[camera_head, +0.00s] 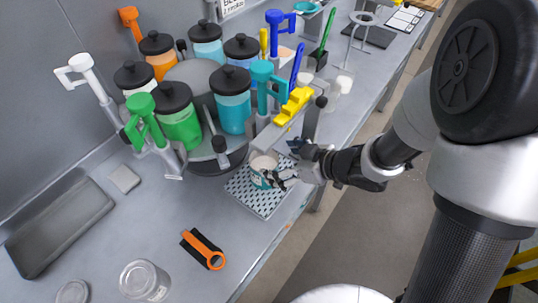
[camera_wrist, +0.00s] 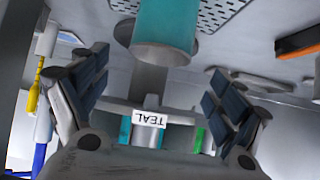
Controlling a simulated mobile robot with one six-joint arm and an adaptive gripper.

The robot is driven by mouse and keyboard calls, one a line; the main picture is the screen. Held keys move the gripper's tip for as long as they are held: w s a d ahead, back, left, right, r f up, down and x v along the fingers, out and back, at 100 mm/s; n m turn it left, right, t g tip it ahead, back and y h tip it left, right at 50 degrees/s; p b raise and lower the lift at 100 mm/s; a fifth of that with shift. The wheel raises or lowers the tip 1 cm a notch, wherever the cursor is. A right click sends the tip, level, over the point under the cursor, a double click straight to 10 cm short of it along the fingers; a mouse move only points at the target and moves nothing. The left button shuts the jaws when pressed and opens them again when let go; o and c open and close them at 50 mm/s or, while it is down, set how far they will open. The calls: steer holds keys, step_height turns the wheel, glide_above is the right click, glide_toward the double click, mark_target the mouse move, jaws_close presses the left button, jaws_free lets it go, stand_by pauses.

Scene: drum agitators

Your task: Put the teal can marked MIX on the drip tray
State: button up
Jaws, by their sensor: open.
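The teal can (camera_head: 263,166) appears to stand upright on the drip tray (camera_head: 245,196), with its pale open top showing. Its lower part is partly covered by my fingers, and no MIX marking can be read. My gripper (camera_head: 277,179) is open beside the can, on its right. In the wrist view the teal can (camera_wrist: 166,24) lies between and beyond the spread fingers of my gripper (camera_wrist: 158,72), with a visible gap on both sides. The perforated drip tray (camera_wrist: 222,12) shows behind it. A white TEAL label (camera_wrist: 149,117) appears upside down there.
A ring of coloured canisters with black lids, including a teal one (camera_head: 232,105), stands behind the tray. A yellow block (camera_head: 294,105) and a lever are close above my gripper.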

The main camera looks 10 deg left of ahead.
steer(key=p+v, duration=0.1)
steer(key=v, duration=0.4)
steer(key=w+d+r+m+t+h, duration=0.2)
steer(key=w+d+r+t+h, duration=0.15)
steer(key=d, duration=0.25)
steer(key=w+d+r+m+t+h, duration=0.2)
steer(key=w+d+r+h, duration=0.1)
steer(key=d+r, duration=0.3)
steer(key=s+d+r+m+h, duration=0.5)
steer(key=d, duration=0.4)
steer(key=s+a+m+g+y, duration=0.1)
steer(key=s+m+g, duration=0.1)
steer(key=s, duration=0.7)
steer(key=s+a+r+m+g, duration=0.1)
steer(key=s+a+m+g, duration=0.1)
steer(key=s, duration=0.7)
steer(key=shift+r+m+g+y, duration=0.3)
steer(key=shift+r+g+y, duration=0.05)
steer(key=shift+g, duration=0.1)
steer(key=shift+d, duration=0.1)
